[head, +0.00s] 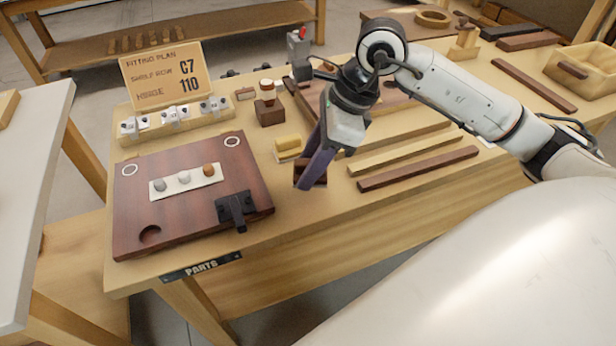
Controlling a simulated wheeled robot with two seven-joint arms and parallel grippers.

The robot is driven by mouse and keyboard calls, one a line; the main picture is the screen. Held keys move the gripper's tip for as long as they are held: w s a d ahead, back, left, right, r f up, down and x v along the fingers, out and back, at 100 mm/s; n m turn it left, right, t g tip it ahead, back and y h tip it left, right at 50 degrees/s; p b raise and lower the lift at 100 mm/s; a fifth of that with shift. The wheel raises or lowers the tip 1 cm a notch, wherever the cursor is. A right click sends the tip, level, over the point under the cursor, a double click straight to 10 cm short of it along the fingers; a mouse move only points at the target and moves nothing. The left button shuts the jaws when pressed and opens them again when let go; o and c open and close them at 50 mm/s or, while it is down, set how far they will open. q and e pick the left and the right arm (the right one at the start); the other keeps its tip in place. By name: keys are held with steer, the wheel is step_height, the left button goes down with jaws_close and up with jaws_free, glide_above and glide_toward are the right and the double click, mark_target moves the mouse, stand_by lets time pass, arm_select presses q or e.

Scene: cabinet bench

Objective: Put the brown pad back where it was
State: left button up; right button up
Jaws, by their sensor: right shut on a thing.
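My right gripper (314,169) has long purple fingers pointing down over the bench's front part, right of the dark red-brown door panel (130,206). It is shut on a small dark brown block (319,172), partly hidden by the fingers. I cannot tell whether this block touches the bench. A round orange-brown pad (209,170) sits at the right end of a white strip (186,182) on the panel, beside two grey round pads (160,186). I cannot tell for sure which brown piece is the named pad. My left gripper is out of view.
A black hinge (236,209) lies at the panel's front right corner. A yellow block (288,143) stands left of the gripper. Wooden strips (418,168) lie to the right. A sign (162,75) and a row of white fittings (175,114) stand behind the panel.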

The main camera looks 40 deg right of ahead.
step_height(320, 180, down, 3)
steer(key=shift+f, duration=0.4)
steer(key=shift+f+b, duration=0.2)
steer(key=shift+b, duration=0.15)
steer(key=o, duration=0.9)
steer(key=shift+r, duration=0.1)
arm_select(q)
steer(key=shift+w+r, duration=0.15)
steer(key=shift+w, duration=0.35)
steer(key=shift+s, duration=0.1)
